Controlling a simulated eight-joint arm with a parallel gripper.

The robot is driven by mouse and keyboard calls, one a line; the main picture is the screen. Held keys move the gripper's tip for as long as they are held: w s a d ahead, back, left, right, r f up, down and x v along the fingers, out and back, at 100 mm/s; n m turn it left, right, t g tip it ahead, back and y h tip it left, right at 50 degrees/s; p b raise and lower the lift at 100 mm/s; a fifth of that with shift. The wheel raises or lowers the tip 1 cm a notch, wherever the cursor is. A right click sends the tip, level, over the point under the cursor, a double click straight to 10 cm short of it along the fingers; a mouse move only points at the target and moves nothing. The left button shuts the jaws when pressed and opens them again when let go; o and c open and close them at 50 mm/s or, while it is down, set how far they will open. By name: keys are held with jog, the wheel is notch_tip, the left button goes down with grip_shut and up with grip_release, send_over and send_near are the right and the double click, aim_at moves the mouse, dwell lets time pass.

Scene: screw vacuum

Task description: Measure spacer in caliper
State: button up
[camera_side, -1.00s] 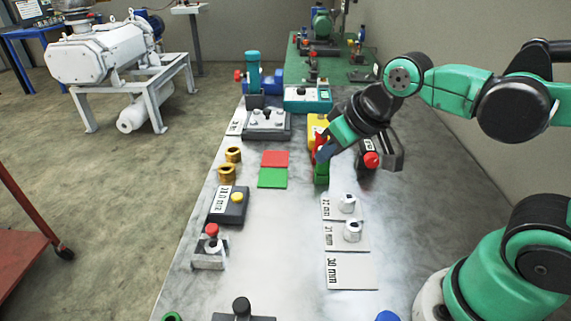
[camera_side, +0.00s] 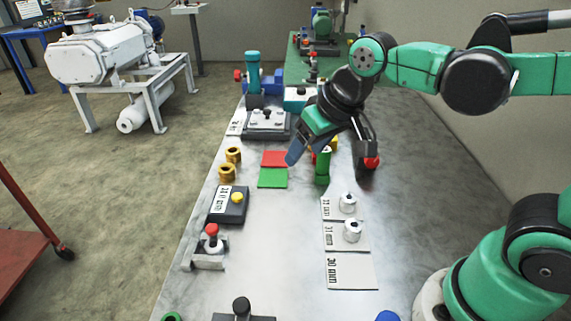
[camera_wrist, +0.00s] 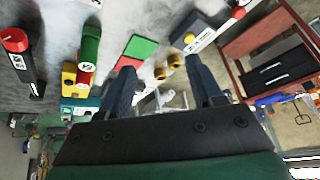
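My gripper (camera_side: 330,156) hangs open and empty above the far middle of the table. Its two fingers also stand apart in the wrist view (camera_wrist: 160,66), with nothing between them. A silver spacer (camera_side: 347,203) stands on the upper labelled card, and another silver spacer (camera_side: 352,231) stands on the card below it. The 30 mm card (camera_side: 351,272) is bare. A dark block with a mm readout and yellow button (camera_side: 229,205) lies at the left, with a grey red-knobbed fixture (camera_side: 210,250) below it. These may be the caliper, but I cannot tell for sure.
Red (camera_side: 275,159) and green (camera_side: 272,178) pads lie left of centre, beside two brass rings (camera_side: 229,165). A green cylinder (camera_side: 322,166) stands under my gripper, and a red-capped part (camera_side: 371,162) is right of it. The table centre is clear.

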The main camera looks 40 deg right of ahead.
jog(key=w+a+g, duration=0.3)
jog(key=w+a, duration=0.2)
jog(key=a, duration=0.2)
jog(key=m+g, duration=0.1)
jog(key=g, duration=0.1)
send_over(211, 228)
jog(key=shift+h, duration=0.3)
notch_tip(211, 228, down, 6)
jog(key=shift+d+r, duration=0.15)
jog(key=shift+r, duration=0.1)
jog(key=shift+f, duration=2.95)
grip_shut()
